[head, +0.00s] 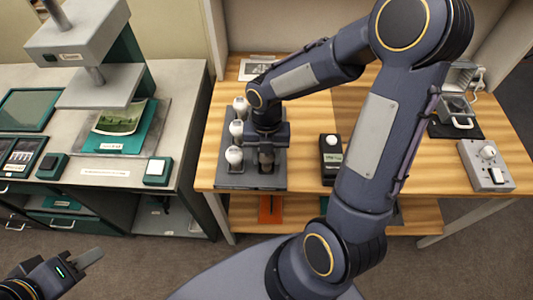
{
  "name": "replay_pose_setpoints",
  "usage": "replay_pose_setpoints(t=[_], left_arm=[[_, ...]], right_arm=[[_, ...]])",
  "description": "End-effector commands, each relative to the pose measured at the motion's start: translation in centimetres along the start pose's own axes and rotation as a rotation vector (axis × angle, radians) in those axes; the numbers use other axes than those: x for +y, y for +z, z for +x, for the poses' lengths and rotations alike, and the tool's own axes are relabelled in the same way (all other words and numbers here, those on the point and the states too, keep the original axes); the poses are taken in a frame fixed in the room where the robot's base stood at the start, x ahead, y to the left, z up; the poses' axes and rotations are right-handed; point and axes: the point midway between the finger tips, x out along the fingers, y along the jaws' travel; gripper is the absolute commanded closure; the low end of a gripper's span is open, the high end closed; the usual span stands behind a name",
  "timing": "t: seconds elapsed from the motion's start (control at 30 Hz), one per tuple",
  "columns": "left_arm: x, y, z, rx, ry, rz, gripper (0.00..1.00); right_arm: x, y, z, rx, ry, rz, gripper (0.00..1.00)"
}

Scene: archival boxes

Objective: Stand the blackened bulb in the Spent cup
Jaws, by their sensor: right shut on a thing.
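My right gripper (267,162) reaches down over the right part of a grey tray (238,181) on the wooden table. It is shut on a small dark thing, which looks like the blackened bulb (266,156); the gripper hides most of it. I cannot tell whether it touches the tray. Several white bulbs stand in a column on the tray's left side, the nearest white bulb (234,155) beside my gripper. I cannot read any Spent label, so I cannot tell which cup is the Spent cup. My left gripper (91,257) is at the lower left, over the floor, away from the table.
A black labelled box (331,172) with a white round top stands right of the tray. A grey switch box (485,166) with a bulb is at the table's right. The grey bench (187,100) on the left holds a copy stand (95,95). My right arm covers the table's middle.

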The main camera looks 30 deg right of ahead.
Motion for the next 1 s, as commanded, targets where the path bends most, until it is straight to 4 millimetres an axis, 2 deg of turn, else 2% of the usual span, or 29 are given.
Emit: replay_pose_setpoints(t=[0.1, 0.13, 0.2, 0.53, 1.0], left_arm=[[-0.1, 0.1, 0.2, 0.0, 0.0, 0.0, 0.64], [-0.1, 0.1, 0.1, 0.0, 0.0, 0.0, 0.64], [-0.1, 0.1, 0.1, 0.0, 0.0, 0.0, 0.64], [0.1, -0.1, -0.2, 0.0, 0.0, 0.0, 0.64], [1.4, -1.5, -3.1, 0.0, 0.0, 0.0, 0.64]], right_arm=[[0.0, 0.0, 0.3, 0.0, 0.0, 0.0, 0.82], [0.0, 0.0, 0.2, 0.0, 0.0, 0.0, 0.56], [0.0, 0.0, 0.2, 0.0, 0.0, 0.0, 0.51], [0.0, 0.0, -0.1, 0.0, 0.0, 0.0, 0.51], [0.0, 0.0, -3.9, -0.001, 0.001, -0.001, 0.51]])
